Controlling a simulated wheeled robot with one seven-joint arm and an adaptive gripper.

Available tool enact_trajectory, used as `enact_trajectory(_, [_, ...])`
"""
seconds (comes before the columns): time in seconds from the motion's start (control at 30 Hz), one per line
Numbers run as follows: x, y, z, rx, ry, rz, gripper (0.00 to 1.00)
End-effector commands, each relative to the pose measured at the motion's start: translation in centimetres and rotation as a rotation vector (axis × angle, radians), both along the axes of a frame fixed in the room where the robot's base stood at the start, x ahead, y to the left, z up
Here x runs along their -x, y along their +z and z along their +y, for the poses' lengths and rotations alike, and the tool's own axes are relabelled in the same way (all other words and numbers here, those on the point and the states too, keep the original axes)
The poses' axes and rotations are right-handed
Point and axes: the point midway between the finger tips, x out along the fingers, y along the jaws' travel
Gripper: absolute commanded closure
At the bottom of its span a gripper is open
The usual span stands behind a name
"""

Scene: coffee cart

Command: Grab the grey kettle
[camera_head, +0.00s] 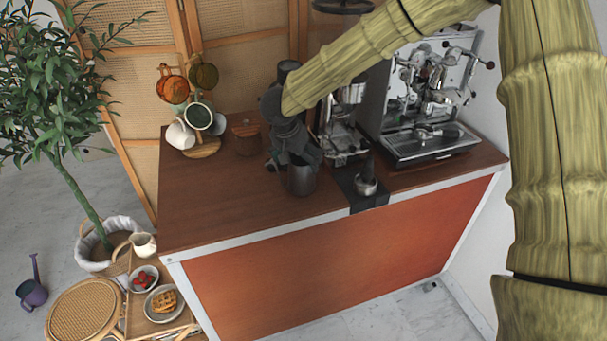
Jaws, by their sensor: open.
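A dark grey metal vessel (302,181), which matches the grey kettle, stands upright near the counter's front edge, left of the black mat. My gripper (292,161) is open and points down at the vessel's top from behind and above. The fingers overlap its upper rim in this view, and I cannot tell whether they touch it. The vessel's top, and any handle or spout, are hidden behind the gripper.
The brown counter (220,215) is clear at front left. A mug tree (199,117) and brown canister (247,136) stand behind left. A grinder (345,130) and espresso machine (425,100) stand right. A small tamper (366,184) sits on the black mat (371,202).

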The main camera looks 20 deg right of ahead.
Motion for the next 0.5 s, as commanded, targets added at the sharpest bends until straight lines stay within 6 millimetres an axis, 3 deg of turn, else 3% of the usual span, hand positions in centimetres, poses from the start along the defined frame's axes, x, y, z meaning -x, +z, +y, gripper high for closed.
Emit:
enact_trajectory(0.17, [-0.2,-0.7,-0.5,-0.001,-0.002,-0.001,0.04])
enact_trajectory(0.5, [-1.4,-4.3,-1.8,0.000,-0.003,0.000,0.04])
